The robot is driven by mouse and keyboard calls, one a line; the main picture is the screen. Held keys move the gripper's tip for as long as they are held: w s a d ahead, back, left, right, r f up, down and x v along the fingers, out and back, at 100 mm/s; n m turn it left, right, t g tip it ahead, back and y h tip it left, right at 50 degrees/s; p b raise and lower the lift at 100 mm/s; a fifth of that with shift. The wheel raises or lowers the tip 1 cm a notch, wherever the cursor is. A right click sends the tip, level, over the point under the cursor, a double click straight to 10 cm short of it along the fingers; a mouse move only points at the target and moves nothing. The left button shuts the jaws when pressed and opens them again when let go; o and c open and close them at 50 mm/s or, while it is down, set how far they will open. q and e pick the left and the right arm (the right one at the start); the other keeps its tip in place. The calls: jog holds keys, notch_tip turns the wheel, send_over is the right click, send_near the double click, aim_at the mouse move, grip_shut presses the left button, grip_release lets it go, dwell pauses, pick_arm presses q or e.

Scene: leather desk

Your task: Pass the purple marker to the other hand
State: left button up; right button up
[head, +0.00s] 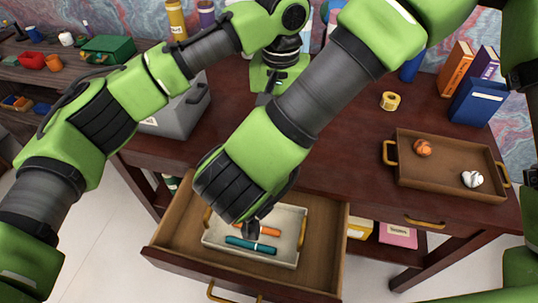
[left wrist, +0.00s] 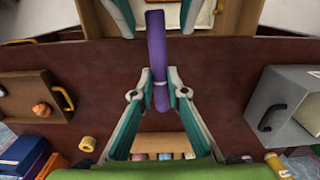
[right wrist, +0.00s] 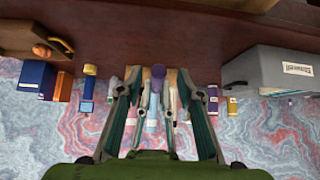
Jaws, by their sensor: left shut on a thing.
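The purple marker (left wrist: 157,45) is in my left gripper (left wrist: 159,80), which is shut on it near one end in the left wrist view. Its other end points toward the top of that view, between the spread fingers of my right gripper. In the right wrist view my right gripper (right wrist: 159,78) is open. The marker's end (right wrist: 158,72) shows between its fingers, with clear space on both sides and my left fingers beyond.
The open drawer (head: 165,238) holds a white tray (head: 215,240) with an orange marker (head: 268,231) and a teal marker (head: 250,245). A brown tray (head: 440,185) with shells, yellow tape (head: 390,101) and books (head: 478,100) stand right. A grey box (head: 185,115) stands left.

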grip_shut()
pick_arm(q)
jog(key=o, duration=0.9)
jog(key=shift+o, duration=0.2)
